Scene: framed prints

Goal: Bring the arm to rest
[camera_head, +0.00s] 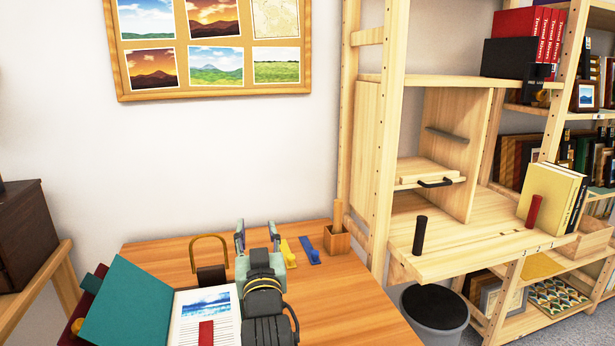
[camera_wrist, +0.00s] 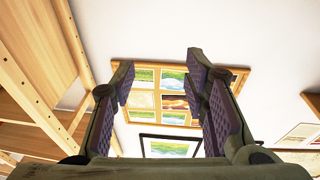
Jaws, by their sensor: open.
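My gripper (camera_head: 257,238) is above the wooden table (camera_head: 350,299) in the head view, with its fingers pointing up and away. In the wrist view my gripper (camera_wrist: 158,85) shows two fingers spread wide with nothing between them. Beyond the fingers, the wrist view shows the framed board of prints (camera_wrist: 178,75) on the wall. My arm comes in from the bottom of the head view and covers part of the table.
An open book (camera_head: 208,312) lies left of my arm. Behind it are a brass-coloured padlock-like object (camera_head: 210,258), yellow (camera_head: 287,252) and blue (camera_head: 309,250) items, and a wooden cup (camera_head: 337,239). A shelf with a fold-down desk (camera_head: 470,243) and a bin (camera_head: 434,312) stand right.

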